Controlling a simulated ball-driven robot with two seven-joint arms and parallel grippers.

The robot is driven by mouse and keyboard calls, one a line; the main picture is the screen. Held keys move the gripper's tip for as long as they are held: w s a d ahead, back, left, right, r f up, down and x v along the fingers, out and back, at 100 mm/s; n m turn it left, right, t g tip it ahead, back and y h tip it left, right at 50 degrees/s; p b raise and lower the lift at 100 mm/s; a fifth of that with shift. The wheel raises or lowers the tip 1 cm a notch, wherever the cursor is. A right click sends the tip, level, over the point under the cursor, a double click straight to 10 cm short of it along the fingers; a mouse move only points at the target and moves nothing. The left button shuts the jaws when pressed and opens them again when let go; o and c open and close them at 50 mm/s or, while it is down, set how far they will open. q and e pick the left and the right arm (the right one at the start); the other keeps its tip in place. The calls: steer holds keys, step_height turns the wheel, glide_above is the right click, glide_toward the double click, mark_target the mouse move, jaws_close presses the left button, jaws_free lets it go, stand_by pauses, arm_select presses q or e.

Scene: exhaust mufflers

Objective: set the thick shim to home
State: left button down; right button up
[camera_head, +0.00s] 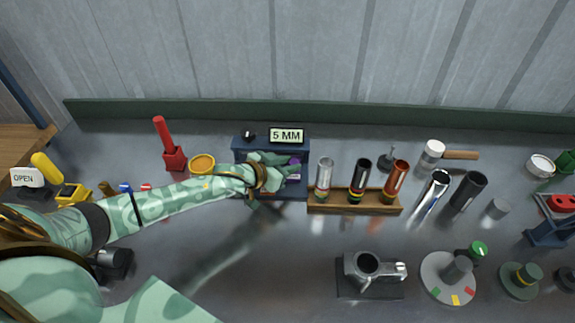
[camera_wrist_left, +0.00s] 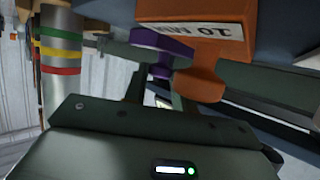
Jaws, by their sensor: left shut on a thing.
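My left gripper (camera_head: 284,168) reaches the front of a dark blue unit (camera_head: 240,156) whose sign reads "5 MM" (camera_head: 286,135). It is shut, apparently on a purple tab (camera_head: 296,161) at its fingertips. In the left wrist view the purple tab (camera_wrist_left: 163,46) has its lower end between the fingers (camera_wrist_left: 160,92). An orange block (camera_wrist_left: 200,18) labelled "10 MM" stands close beside it, its lower part by the right finger.
A wooden rack (camera_head: 330,206) with several banded tubes stands just right of the gripper. A yellow-rimmed cup (camera_head: 202,164) and a red holder (camera_head: 174,158) stand to the left. A grey fixture (camera_head: 368,270) is in front. The bench between arm and fixture is clear.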

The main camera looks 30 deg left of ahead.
arm_select(q)
steer(key=c, duration=1.3)
jaws_free()
steer(key=shift+w+a+r, duration=0.15)
steer(key=shift+a, duration=0.05)
steer(key=shift+o, duration=0.7)
steer(key=p+v, duration=0.4)
steer(key=v, duration=1.2)
steer(key=shift+p, duration=0.3)
